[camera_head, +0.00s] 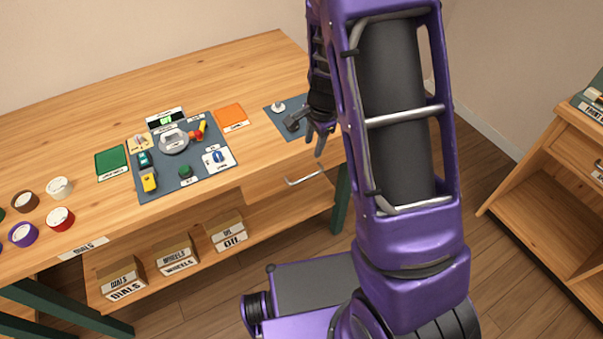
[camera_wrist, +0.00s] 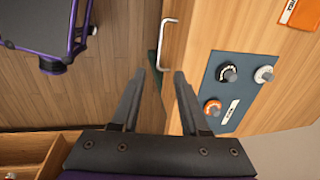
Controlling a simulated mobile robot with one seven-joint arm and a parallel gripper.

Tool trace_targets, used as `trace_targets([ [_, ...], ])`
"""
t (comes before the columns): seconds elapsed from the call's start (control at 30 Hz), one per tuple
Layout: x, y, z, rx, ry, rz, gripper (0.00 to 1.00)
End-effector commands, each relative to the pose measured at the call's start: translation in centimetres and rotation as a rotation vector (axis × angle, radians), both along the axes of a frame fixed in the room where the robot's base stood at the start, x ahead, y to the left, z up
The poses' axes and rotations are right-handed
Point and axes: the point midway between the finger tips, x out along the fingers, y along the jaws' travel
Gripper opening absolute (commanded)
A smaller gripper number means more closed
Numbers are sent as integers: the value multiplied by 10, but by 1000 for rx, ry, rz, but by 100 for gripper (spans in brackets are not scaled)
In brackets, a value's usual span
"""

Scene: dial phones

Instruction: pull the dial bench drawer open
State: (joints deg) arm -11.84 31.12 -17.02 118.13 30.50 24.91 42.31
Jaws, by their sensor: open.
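The dial bench (camera_head: 190,78) is a wooden table, and its drawer front (camera_head: 270,186) shows below the top's front edge at the right. The drawer looks shut. Its pale metal bar handle (camera_head: 303,181) is on that front. In the wrist view the handle (camera_wrist: 165,44) lies just beyond the fingertips, apart from them. My gripper (camera_head: 314,143) is open and empty, pointing down near the bench's front right edge, higher than the handle. In the wrist view its two dark fingers (camera_wrist: 159,73) stand apart with a clear gap. My arm hides the bench's right end.
A blue-grey mat with knobs (camera_wrist: 238,90) lies on the bench top beside my gripper. Another mat (camera_head: 150,190) holds several small parts. Labelled boxes (camera_head: 228,232) stand on the lower shelf. A wooden shelf unit (camera_head: 545,185) stands at the right, with bare floor between.

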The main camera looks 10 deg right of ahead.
Motion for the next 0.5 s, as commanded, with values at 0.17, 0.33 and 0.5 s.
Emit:
trace_targets([
  [0.17, 5, 2, -33, 1, 5, -2, 45],
  [0.33, 12, 4, -71, 2, 4, 0, 45],
  [0.5, 18, 6, -108, 3, 3, -1, 45],
])
